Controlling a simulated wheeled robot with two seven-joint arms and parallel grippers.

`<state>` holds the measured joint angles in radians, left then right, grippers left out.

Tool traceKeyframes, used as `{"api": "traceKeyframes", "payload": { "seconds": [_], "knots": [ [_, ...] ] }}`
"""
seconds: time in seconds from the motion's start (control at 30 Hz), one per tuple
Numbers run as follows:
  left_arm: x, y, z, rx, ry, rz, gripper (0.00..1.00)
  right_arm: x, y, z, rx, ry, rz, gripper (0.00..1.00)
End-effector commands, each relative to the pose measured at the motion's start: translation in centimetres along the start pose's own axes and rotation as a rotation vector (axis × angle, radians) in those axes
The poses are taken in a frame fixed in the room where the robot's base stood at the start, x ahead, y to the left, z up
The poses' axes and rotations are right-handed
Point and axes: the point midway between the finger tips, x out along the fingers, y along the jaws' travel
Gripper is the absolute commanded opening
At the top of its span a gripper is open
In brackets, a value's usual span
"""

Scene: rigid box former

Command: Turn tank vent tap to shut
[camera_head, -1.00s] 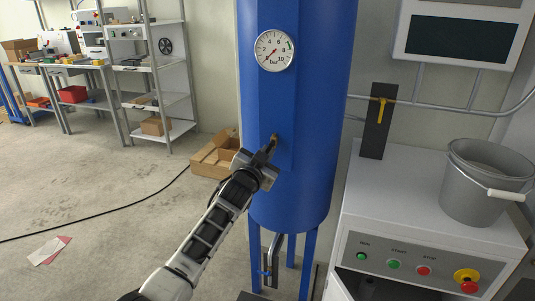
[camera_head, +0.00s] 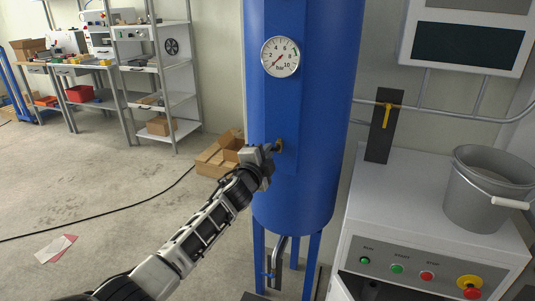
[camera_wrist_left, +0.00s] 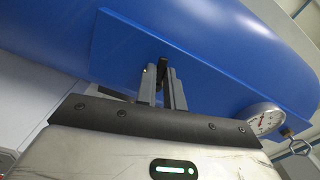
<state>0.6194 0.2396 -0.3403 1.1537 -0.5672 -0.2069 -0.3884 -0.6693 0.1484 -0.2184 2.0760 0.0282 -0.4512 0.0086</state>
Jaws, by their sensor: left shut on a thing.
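The blue tank (camera_head: 300,195) stands in the middle of the head view, with a flat blue plate on its front. The vent tap (camera_head: 280,146) is a small brass-coloured fitting on that plate, below the round gauge. My left gripper (camera_head: 272,149) is at the tap, reaching in from the left and shut on its handle. In the wrist view the left gripper (camera_wrist_left: 163,85) has its fingers close together around a small dark piece (camera_wrist_left: 163,64) against the blue plate. The fingers hide most of the tap, so its exact angle cannot be told. My right gripper is not in view.
The bar gauge (camera_head: 280,57) sits above the tap. A yellow-handled valve (camera_head: 388,108) is on a dark panel to the right. A grey bucket (camera_head: 487,190) stands on the white control cabinet (camera_head: 395,185). An open cardboard box (camera_head: 215,158) lies behind my arm.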

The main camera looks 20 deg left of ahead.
Motion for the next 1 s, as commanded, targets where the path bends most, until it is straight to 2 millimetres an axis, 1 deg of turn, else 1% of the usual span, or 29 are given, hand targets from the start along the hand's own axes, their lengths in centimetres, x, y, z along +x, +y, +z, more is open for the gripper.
{"api": "traceKeyframes", "payload": {
  "seconds": [0.2,0.4,0.6,1.0],
  "knots": [
    [-0.02,-0.27,0.05,0.141,-0.002,0.002,0.0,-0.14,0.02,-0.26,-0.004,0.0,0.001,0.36],
    [-0.01,-0.4,-0.01,0.217,-0.002,0.002,0.0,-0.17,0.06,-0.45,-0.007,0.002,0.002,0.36],
    [-0.01,-0.44,-0.02,0.249,-0.001,0.002,0.0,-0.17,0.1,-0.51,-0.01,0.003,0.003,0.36],
    [-0.02,-0.44,-0.02,0.257,-0.001,0.002,0.0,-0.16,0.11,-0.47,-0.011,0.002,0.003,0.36]
  ]
}}
